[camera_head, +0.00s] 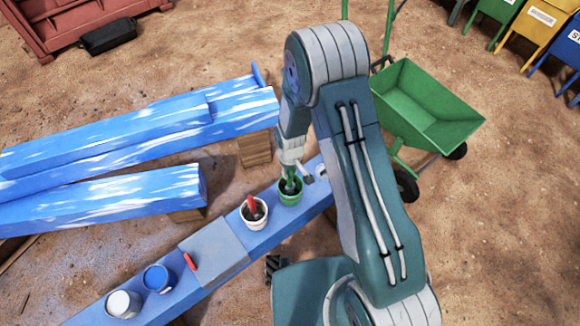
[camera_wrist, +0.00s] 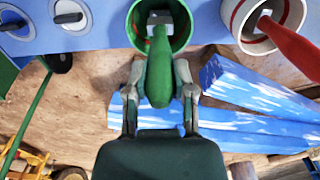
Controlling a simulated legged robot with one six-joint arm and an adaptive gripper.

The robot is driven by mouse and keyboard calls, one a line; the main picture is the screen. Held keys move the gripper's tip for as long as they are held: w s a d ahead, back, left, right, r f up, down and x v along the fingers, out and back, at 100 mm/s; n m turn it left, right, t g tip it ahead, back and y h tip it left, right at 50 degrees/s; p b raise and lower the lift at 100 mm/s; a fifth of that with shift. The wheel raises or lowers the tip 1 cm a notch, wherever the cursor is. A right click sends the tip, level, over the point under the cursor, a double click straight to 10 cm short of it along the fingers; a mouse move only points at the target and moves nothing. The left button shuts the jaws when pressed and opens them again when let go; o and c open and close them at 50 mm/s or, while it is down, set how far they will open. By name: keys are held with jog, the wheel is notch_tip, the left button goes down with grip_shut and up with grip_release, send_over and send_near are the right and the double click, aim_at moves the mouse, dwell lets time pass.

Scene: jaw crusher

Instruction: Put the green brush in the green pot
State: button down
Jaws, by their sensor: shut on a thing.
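The green pot (camera_head: 291,197) stands upright on a blue plank, and its rim also shows at the top of the wrist view (camera_wrist: 135,28). My gripper (camera_head: 291,170) is right above this pot. In the wrist view my gripper (camera_wrist: 160,85) is shut on the green brush (camera_wrist: 159,68), with a finger on each side of the handle. The brush's pale lower end lies within the pot's opening in the wrist view. Whether it touches the pot's bottom is hidden.
A white pot holding a red brush (camera_head: 251,205) stands beside the green pot. A grey board (camera_head: 215,255), a blue-filled pot (camera_head: 156,278) and a white pot (camera_head: 123,303) are farther left. A green wheelbarrow (camera_head: 425,105) stands at right. Blue beams (camera_head: 110,200) lie left.

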jog(key=shift+f, duration=0.15)
jog(key=shift+d, duration=0.1)
jog(key=shift+c, duration=1.9)
grip_release()
